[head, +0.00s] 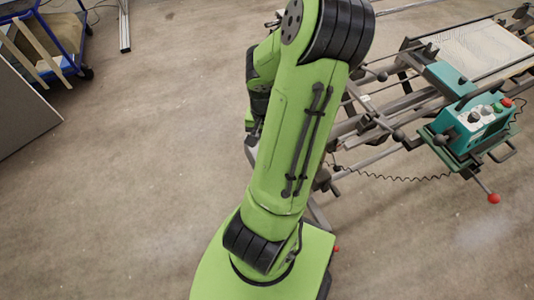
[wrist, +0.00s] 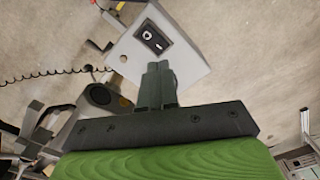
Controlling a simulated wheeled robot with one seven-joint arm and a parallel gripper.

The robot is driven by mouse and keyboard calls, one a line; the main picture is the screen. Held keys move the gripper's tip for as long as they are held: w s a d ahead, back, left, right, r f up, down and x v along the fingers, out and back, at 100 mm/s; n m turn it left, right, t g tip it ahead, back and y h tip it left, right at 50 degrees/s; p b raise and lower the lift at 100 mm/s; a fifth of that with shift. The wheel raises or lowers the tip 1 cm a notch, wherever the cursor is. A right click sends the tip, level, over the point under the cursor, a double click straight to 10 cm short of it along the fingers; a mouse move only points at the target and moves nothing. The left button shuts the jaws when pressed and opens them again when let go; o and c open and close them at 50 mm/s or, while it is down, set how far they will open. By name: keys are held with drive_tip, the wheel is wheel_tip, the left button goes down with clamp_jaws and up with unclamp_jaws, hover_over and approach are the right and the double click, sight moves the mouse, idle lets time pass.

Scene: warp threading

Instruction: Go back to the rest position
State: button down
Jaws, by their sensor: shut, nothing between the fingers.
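My gripper (wrist: 158,84) shows in the wrist view as two dark fingers side by side, shut with nothing between them. A grey box with a black switch panel (wrist: 153,36) appears behind the fingertips in that view; I cannot tell how far off it is. In the head view my green arm rises from my green base and bends at the top. The gripper itself is hidden behind the arm there.
In the head view, a metal-framed machine (head: 375,125) stands at the right, with a teal control box (head: 478,122) on it. A blue cart (head: 66,40) is at the upper left, near a grey panel (head: 22,108).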

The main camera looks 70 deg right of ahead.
drive_tip(key=shift+r, duration=0.45)
idle(0.3)
drive_tip(key=w+a+r+n+t+h+p, duration=0.1)
drive_tip(key=w+a+r+n+h, duration=0.1)
drive_tip(key=w+a+r+n, duration=0.35)
drive_tip(key=w+a+r+n+h+p, duration=0.1)
drive_tip(key=w+a+r+n, duration=0.15)
drive_tip(key=a+r, duration=0.55)
drive_tip(key=s+a+r+n+t+y, duration=0.3)
drive_tip(key=a+r+n, duration=0.4)
drive_tip(key=a, duration=0.6)
wheel_tip(320, 180, up, 3)
drive_tip(key=shift+s+a+f+t+p, duration=0.2)
drive_tip(key=shift+t+p, duration=0.2)
drive_tip(key=shift+t, duration=0.4)
